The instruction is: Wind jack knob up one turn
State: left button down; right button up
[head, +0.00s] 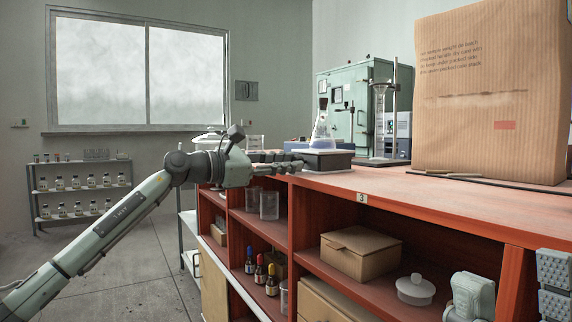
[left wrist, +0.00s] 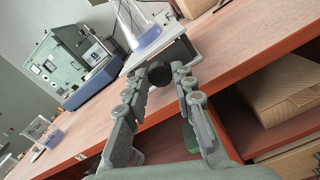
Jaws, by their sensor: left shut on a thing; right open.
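The jack (head: 325,160) is a low dark unit with a light top near the bench's front edge. The jack's round black knob (left wrist: 159,74) faces my left gripper (head: 298,163). That gripper (left wrist: 164,74) is shut on the knob, a fingertip at either side. In the head view the fingers hide the knob. My right gripper (head: 512,282) is partly in view at the lower right, open and apart from the jack.
A large cardboard box (head: 490,95) stands on the bench at right. A stand with a glass cylinder (head: 380,115) and a green cabinet (head: 350,90) are behind the jack. Shelves below hold a small carton (head: 360,253), a white lidded dish (head: 415,290) and bottles.

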pick_arm(q)
jog(key=c, duration=1.3)
grip_release()
jog(key=shift+o, duration=0.2)
jog(key=v, duration=1.2)
